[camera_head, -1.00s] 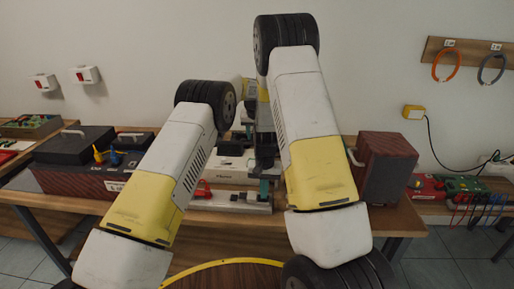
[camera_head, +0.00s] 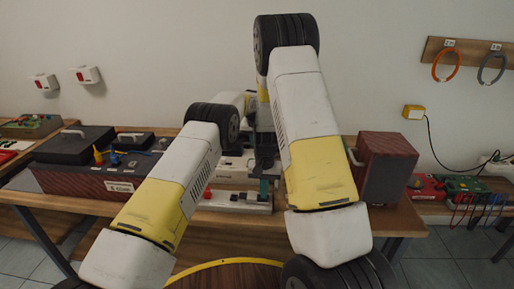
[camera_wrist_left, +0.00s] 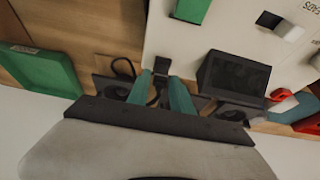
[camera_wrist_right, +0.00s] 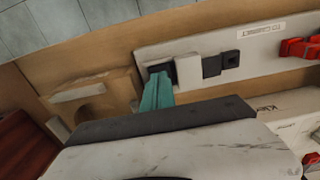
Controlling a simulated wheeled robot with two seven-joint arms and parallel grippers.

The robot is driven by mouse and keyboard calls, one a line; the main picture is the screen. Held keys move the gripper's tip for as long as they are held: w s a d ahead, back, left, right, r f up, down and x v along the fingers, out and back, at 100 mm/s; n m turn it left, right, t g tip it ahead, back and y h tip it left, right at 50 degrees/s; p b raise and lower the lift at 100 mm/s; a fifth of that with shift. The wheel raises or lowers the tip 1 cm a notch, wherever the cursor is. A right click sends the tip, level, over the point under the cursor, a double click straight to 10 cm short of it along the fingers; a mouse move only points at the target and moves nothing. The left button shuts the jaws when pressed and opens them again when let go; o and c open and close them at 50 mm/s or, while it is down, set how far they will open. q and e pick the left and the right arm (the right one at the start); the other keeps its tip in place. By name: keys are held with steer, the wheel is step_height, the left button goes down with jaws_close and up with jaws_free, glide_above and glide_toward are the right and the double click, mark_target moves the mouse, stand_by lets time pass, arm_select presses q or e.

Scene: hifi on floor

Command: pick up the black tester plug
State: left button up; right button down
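In the right wrist view, a white strip on the bench holds a white block (camera_wrist_right: 188,70) and two small black blocks, one beside it (camera_wrist_right: 211,66) and one farther along (camera_wrist_right: 231,59); I cannot tell which is the black tester plug. My right gripper (camera_wrist_right: 158,78) has its teal fingers together over the strip's end, at a dark piece; no held object is clear. In the left wrist view, my left gripper (camera_wrist_left: 162,80) has its fingers apart, with a small black block (camera_wrist_left: 162,65) just beyond the tips. In the head view the left gripper is hidden behind my arm.
A dark red box (camera_head: 388,170) stands right of my right arm. A dark case (camera_head: 75,146) and a long labelled box (camera_head: 82,182) stand at left. A black device (camera_wrist_left: 233,74) and green tray (camera_wrist_left: 38,70) are near my left gripper.

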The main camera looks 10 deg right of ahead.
arm_select(q)
jaws_close()
step_height(320, 180, up, 10)
stand_by(0.4)
steer(key=shift+a, duration=0.1)
